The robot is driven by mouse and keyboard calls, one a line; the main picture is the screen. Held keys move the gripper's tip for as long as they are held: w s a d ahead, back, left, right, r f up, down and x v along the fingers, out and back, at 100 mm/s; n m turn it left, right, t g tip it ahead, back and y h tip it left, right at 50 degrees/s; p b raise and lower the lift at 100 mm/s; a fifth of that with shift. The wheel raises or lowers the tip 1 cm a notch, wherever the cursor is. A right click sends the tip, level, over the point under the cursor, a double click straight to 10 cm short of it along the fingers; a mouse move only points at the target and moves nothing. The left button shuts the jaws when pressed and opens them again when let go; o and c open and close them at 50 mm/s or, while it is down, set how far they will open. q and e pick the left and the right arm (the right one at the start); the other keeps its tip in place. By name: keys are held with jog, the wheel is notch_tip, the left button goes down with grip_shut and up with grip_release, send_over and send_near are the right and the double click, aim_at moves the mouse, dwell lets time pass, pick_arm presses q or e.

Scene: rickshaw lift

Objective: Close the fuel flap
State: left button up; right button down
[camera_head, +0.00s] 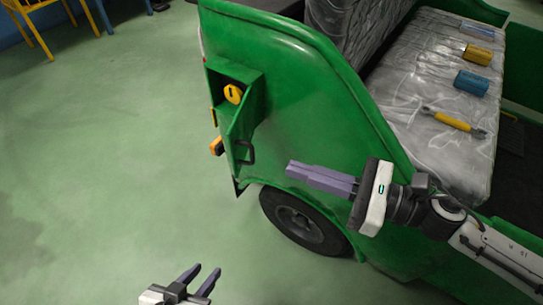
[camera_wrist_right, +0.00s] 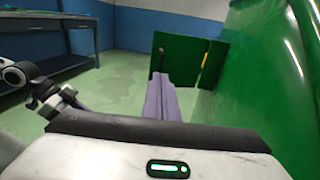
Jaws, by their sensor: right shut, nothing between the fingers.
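The green fuel flap (camera_head: 241,122) stands open on the side of the green rickshaw (camera_head: 310,95). A small black handle (camera_head: 245,152) is on its lower part. Beside it is the recess with a yellow fuel cap (camera_head: 233,93). In the right wrist view the flap (camera_wrist_right: 178,55) juts out from the body, ahead of my fingers. My right gripper (camera_head: 291,169) is shut and empty, to the right of the flap and apart from it; its fingers also show in the wrist view (camera_wrist_right: 160,82). My left gripper (camera_head: 206,279) is open and empty, low in the head view, away from the flap.
An orange lamp (camera_head: 216,146) sits on the body left of the flap. A wheel (camera_head: 303,220) is below my right gripper. Several tools lie on the plastic-covered seat (camera_head: 425,75). A dark table (camera_wrist_right: 45,50) stands far left.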

jog(key=x, duration=0.6)
jog(key=shift+w+a+p, duration=0.2)
jog(key=shift+a+p, duration=0.1)
jog(key=shift+p, duration=0.15)
